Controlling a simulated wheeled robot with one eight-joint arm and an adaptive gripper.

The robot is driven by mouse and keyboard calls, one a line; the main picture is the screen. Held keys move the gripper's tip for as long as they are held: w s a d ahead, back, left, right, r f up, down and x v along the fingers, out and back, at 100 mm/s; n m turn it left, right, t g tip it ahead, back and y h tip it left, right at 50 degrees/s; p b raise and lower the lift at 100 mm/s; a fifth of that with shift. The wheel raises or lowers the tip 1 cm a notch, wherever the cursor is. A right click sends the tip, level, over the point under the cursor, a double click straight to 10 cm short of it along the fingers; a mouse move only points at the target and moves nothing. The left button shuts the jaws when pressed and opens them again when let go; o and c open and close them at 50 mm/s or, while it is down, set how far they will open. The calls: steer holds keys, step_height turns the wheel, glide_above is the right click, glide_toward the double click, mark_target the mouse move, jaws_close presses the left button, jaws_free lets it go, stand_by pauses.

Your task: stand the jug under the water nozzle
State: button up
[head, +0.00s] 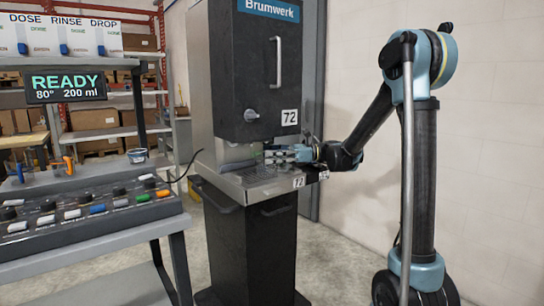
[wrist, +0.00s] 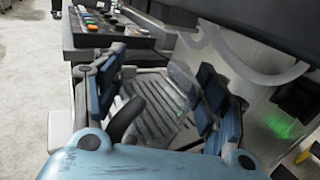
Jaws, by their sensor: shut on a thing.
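The tall dark dispenser (head: 266,75) marked 72 stands in the middle of the head view, with a metal drip tray (head: 265,187) at its front. My gripper (head: 272,155) is over this tray, reaching in from the right. In the wrist view my gripper (wrist: 160,105) has its blue fingers on either side of a clear jug (wrist: 180,92), shut on it. The jug is see-through, so its outline and base are hard to make out against the slotted grate (wrist: 150,100). A grey curved pipe (wrist: 255,72) shows at the right; I cannot tell whether it is the water nozzle.
A control panel (head: 80,215) with coloured buttons stands on a bench at the left. A READY display (head: 68,86) hangs above it. Storage racks (head: 158,60) are behind. The dispenser's body overhangs the tray closely. A pale wall (head: 490,160) is at the right.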

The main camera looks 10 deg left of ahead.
steer(key=o, duration=1.4)
steer(key=v, duration=1.2)
steer(key=s+d+f+n+t+h, duration=0.4)
steer(key=s+d+f+n+h, duration=0.3)
steer(key=s+d+f, duration=0.5)
steer(key=s+d+f+n+t+h, duration=0.4)
steer(key=s+d+f+n+h, duration=0.3)
steer(key=s+d, duration=0.9)
step_height(320, 180, down, 5)
steer(key=d+h, duration=0.1)
steer(key=h, duration=0.2)
steer(key=shift+s+d, duration=0.15)
steer(key=shift+s, duration=0.1)
